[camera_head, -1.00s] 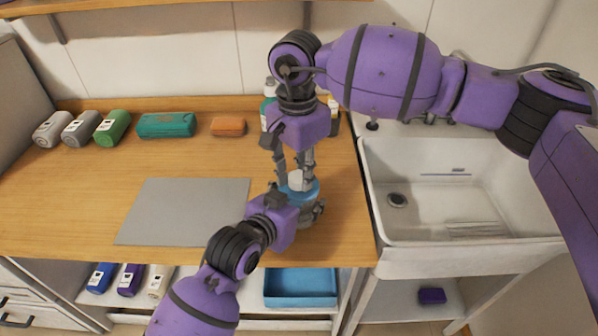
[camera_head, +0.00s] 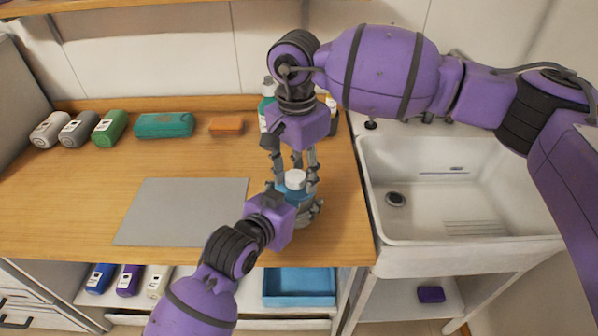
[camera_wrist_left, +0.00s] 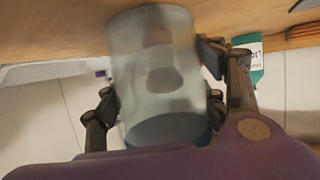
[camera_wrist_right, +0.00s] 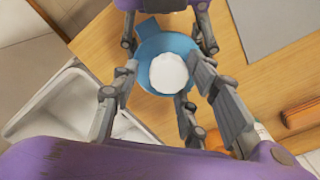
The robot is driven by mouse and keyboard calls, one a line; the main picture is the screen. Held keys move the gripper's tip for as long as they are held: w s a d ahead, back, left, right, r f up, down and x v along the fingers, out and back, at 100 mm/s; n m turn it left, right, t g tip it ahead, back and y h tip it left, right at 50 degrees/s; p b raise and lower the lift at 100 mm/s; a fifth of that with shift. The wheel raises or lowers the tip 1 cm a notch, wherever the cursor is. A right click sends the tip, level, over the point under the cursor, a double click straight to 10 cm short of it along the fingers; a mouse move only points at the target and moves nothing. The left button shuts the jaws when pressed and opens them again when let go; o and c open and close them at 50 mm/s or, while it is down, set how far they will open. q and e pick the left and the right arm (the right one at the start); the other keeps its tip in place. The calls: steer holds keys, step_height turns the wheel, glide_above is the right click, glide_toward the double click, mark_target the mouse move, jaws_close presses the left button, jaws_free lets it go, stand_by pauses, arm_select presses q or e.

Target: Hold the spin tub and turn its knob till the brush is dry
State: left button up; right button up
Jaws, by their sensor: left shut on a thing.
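The spin tub has a clear body, a blue lid and a white knob (camera_head: 295,179), and stands near the right end of the wooden counter. My left gripper (camera_head: 298,207) is shut on the tub's body from the front left. The clear body (camera_wrist_left: 155,75) fills the middle of the left wrist view, with blurred brownish patches showing in it. My right gripper (camera_head: 296,172) points down over the tub, fingers spread either side of the knob. In the right wrist view, gaps show between the fingers and the knob (camera_wrist_right: 168,73) on the blue lid (camera_wrist_right: 155,40). No brush can be made out.
A white sink (camera_head: 455,225) lies to the right. A grey mat (camera_head: 180,212) lies left of the tub. Several bottles, a teal case (camera_head: 165,125) and an orange block (camera_head: 226,126) are along the back. A blue tray (camera_head: 299,285) sits on the shelf below.

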mark_target(298, 177)
step_height(298, 177, up, 12)
steer(key=shift+a, duration=0.2)
stand_by(0.6)
arm_select(q)
steer(key=o, duration=1.5)
steer(key=shift+s, duration=0.1)
